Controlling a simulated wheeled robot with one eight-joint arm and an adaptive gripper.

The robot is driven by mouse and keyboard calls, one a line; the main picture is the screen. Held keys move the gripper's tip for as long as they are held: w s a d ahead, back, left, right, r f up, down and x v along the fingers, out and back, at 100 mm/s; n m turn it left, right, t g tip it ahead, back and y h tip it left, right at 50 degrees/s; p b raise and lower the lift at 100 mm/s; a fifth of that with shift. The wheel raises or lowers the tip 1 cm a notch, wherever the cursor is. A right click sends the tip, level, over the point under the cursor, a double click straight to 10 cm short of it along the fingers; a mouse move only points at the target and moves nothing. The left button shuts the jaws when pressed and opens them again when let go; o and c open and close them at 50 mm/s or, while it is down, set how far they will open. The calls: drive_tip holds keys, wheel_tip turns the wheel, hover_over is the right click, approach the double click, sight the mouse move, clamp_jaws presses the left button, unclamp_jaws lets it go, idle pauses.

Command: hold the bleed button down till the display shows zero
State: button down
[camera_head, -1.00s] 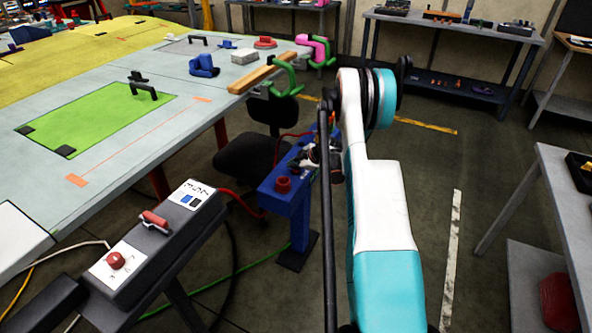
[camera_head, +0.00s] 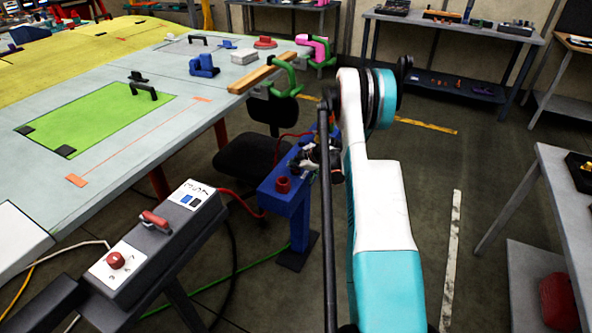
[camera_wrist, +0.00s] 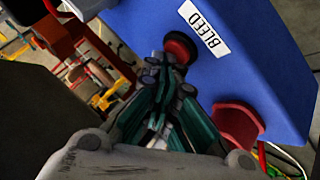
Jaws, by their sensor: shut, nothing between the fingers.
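The bleed button (camera_wrist: 179,47) is a round red knob on a blue housing (camera_wrist: 260,70), beside a white label reading BLEED (camera_wrist: 204,28). In the wrist view my gripper (camera_wrist: 166,66) is shut and empty, its fingertips at the near edge of the button. They overlap it in the picture; I cannot tell whether they press it or how far it is down. In the head view my gripper (camera_head: 308,158) is small and dark at the top of the blue stand (camera_head: 299,218), and the button cannot be made out there. I can make out no readable display.
A red part (camera_wrist: 237,124) sits on the blue housing close to my gripper. A dark console (camera_head: 178,235) with a red knob and red handle stands left of the stand. A red hose (camera_head: 240,205) runs between them. The large table (camera_head: 120,160) is behind.

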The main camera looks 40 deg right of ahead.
sight(295, 171)
idle(0.6)
drive_tip(key=shift+r+p, duration=0.3)
drive_tip(key=shift+r, duration=0.6)
drive_tip(key=shift+r+p, duration=1.05)
drive_tip(key=shift+r, duration=1.45)
